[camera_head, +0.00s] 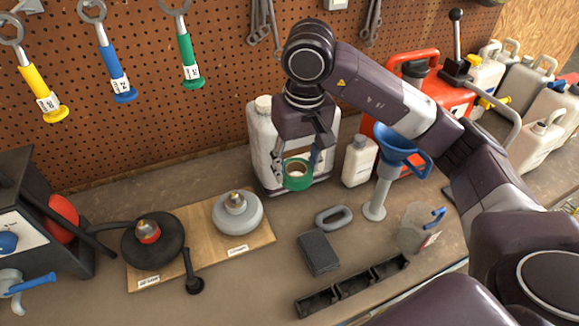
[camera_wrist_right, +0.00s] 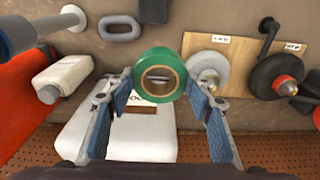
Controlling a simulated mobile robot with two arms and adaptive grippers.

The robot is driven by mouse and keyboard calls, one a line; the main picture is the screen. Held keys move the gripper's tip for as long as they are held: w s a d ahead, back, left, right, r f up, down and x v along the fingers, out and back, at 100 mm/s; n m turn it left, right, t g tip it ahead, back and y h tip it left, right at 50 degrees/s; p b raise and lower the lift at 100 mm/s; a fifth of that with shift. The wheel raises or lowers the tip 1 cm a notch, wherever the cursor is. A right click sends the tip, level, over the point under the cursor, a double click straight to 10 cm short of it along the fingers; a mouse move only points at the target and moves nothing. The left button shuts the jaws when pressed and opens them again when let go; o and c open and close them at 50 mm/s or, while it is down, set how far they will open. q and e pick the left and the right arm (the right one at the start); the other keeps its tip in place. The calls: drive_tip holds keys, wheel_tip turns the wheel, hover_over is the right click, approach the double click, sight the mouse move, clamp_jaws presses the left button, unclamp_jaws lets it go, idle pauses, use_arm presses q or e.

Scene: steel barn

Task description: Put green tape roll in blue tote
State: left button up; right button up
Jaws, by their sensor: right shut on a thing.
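The green tape roll (camera_head: 297,183) is held by my right gripper (camera_head: 297,164), above the bench in front of the large white jug. In the right wrist view the green roll (camera_wrist_right: 160,57) sits between the two blue-padded fingers (camera_wrist_right: 160,90), with its round hole facing the camera. The roll is clear of the bench top. I see no blue tote in either view. My left gripper is not in view.
The white jug (camera_head: 262,150) stands close behind the roll. A small white bottle (camera_head: 359,162), a blue funnel (camera_head: 399,148) and a clear pitcher (camera_head: 418,228) stand to the right.

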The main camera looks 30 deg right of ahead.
drive_tip(key=s+a, duration=0.4)
drive_tip(key=s, duration=0.2)
drive_tip(key=shift+s+a+n+b, duration=0.2)
drive_tip(key=shift+n+b, duration=0.1)
idle(0.3)
